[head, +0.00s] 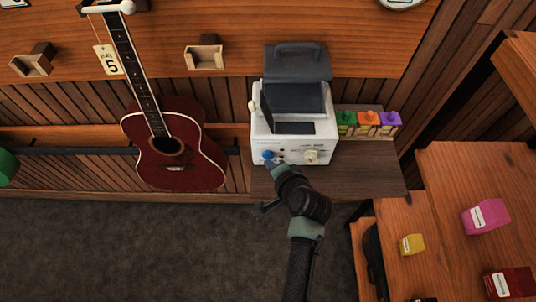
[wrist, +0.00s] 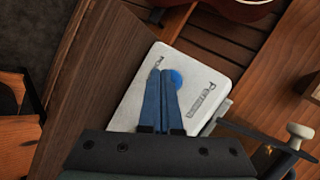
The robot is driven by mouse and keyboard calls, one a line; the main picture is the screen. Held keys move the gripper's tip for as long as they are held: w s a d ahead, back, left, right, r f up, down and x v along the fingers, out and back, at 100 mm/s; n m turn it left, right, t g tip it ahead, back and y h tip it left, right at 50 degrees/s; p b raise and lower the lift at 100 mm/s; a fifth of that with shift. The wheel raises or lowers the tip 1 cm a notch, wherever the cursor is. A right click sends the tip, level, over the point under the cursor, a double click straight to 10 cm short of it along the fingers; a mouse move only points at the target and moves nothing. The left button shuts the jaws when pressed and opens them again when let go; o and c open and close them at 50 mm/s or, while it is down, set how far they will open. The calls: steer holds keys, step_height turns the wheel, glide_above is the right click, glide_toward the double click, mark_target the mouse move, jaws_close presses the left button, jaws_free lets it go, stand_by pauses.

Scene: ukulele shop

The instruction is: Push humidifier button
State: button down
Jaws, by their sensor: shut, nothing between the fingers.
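The humidifier (head: 293,136) is a white box with its dark-handled lid standing open, on a brown wooden shelf. In the wrist view the white front face (wrist: 205,75) fills the middle.
Green, orange and purple small boxes (head: 367,120) stand right of the humidifier. A red guitar (head: 173,150) hangs to its left. The shelf's front (head: 365,180) is bare. A wooden table (head: 440,180) at the right holds pink, yellow and red boxes. Dark floor lies in front.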

steer(key=shift+s, duration=0.6)
steer(key=s+p, duration=0.3)
steer(key=s, duration=0.3)
stand_by(0.6)
